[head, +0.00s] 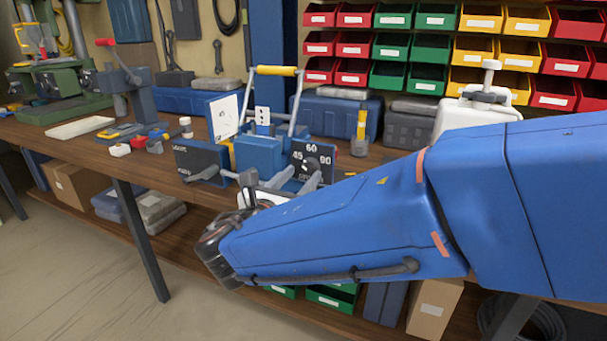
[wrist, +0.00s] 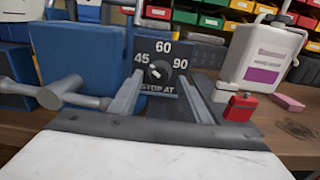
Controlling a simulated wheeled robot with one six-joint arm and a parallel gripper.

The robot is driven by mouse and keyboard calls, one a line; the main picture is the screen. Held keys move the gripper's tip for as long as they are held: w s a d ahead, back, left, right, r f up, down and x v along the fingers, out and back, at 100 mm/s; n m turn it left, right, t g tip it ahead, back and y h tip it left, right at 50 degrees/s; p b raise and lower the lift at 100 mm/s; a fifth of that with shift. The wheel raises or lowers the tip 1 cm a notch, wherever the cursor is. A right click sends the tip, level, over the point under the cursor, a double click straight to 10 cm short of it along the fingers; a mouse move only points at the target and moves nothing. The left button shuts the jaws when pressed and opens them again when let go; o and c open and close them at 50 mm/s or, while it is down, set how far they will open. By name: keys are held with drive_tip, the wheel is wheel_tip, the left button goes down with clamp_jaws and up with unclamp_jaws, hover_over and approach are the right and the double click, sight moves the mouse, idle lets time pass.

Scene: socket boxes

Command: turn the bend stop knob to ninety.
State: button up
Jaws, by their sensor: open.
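The bend stop knob (wrist: 158,72) is a small dark round knob on a dark plate (wrist: 150,48) marked 45, 60, 90 and STOP AT. A pale mark shows on the knob's upper left, but its exact setting is hard to read. The plate also shows in the head view (head: 325,150), on the right of the blue bending machine (head: 258,155). My gripper (wrist: 160,76) is open, its two grey fingers either side of the knob in the wrist picture. I cannot tell whether they touch it or stop short. My forearm hides part of the bench in the head view.
A grey lever (wrist: 68,95) sticks out left of the plate. A red block (wrist: 240,107) and a white container (wrist: 262,55) stand to the right. A second dark plate (head: 200,158) is at the machine's left. Colored bins (head: 410,45) fill the back wall.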

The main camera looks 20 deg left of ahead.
drive_tip(key=shift+w, duration=1.05)
drive_tip(key=shift+d, duration=0.1)
drive_tip(key=c, duration=1)
drive_tip(key=shift+c, duration=0.2)
